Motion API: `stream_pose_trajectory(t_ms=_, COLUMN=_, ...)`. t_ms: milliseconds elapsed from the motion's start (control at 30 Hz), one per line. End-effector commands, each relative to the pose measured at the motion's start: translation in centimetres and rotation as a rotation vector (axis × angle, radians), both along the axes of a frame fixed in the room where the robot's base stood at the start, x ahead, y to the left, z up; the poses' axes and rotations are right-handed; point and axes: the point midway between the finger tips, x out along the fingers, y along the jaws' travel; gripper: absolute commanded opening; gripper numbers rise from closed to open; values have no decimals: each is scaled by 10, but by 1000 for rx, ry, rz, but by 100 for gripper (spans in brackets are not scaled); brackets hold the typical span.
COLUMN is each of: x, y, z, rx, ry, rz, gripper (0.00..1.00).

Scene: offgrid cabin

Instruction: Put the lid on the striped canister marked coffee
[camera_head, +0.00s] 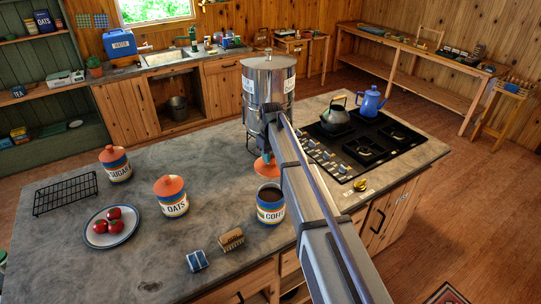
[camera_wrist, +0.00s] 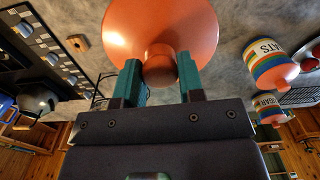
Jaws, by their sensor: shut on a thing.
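The coffee canister (camera_head: 270,207) is striped and stands upright and open near the counter's front edge in the head view; its dark inside shows, and my arm partly covers its label. My gripper (camera_wrist: 159,74) is shut on the round knob of an orange lid (camera_wrist: 140,25), with a teal finger on each side. In the head view the lid (camera_head: 265,168) shows just beyond the canister's mouth, apart from it and partly hidden by my arm. The canister is not visible in the wrist view.
Lidded oats (camera_head: 172,204) and sugar (camera_head: 117,169) canisters stand to the left, with a plate (camera_head: 90,235) of tomatoes. A brush (camera_head: 231,240) and a blue block (camera_head: 197,260) lie in front. A metal urn (camera_head: 268,80) and a stove (camera_head: 370,145) stand behind and right.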

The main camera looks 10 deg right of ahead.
Motion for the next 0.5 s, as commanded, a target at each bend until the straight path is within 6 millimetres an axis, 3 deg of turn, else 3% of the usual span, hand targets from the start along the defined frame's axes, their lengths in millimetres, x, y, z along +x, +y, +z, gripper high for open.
stream_pose_trajectory(t_ms=500, x=0, y=0, z=-59, rx=0, ry=0, rz=1, gripper=9)
